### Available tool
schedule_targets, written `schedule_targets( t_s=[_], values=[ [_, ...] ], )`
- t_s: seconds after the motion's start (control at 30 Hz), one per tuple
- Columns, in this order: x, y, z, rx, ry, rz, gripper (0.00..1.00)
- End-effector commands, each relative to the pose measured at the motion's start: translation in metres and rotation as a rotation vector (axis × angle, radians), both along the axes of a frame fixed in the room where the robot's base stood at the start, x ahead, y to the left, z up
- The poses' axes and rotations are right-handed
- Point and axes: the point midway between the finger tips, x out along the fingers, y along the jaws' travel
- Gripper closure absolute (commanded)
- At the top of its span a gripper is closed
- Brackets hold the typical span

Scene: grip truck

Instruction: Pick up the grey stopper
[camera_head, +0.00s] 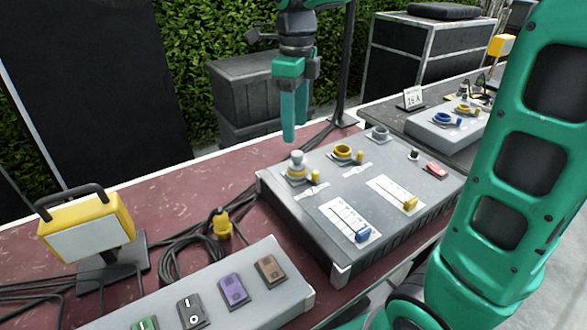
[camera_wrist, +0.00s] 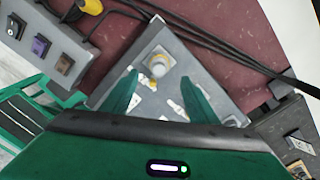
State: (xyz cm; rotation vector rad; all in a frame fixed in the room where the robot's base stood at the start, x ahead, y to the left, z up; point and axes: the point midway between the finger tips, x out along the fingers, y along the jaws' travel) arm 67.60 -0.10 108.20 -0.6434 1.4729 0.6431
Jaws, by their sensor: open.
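The grey stopper (camera_head: 297,161) stands upright in a yellow ring (camera_head: 297,175) at the left back corner of the grey control box (camera_head: 330,275). My gripper (camera_head: 294,136) hangs above and slightly behind it in the head view, fingers pointing down. In the wrist view the stopper (camera_wrist: 158,64) appears between and just beyond the two green fingertips (camera_wrist: 160,77), which are spread apart. Nothing is held, and the fingers do not appear to touch the stopper.
The box also carries an empty-looking yellow ring (camera_head: 343,152), a grey ring (camera_head: 379,132), sliders with blue (camera_head: 362,236) and yellow (camera_head: 410,203) knobs, and a red switch (camera_head: 437,169). A switch panel (camera_head: 215,305), yellow lamp (camera_head: 88,228) and cables lie left.

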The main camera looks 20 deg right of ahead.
Motion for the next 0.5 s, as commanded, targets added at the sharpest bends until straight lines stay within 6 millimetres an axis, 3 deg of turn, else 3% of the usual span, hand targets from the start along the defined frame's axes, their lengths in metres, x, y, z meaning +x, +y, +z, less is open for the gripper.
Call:
schedule_targets(
  t_s=[0.2,0.5],
  values=[
    [-0.001,-0.001,-0.033,-0.001,0.005,0.000,0.46],
    [-0.003,-0.002,-0.055,0.000,0.004,0.001,0.46]
  ],
)
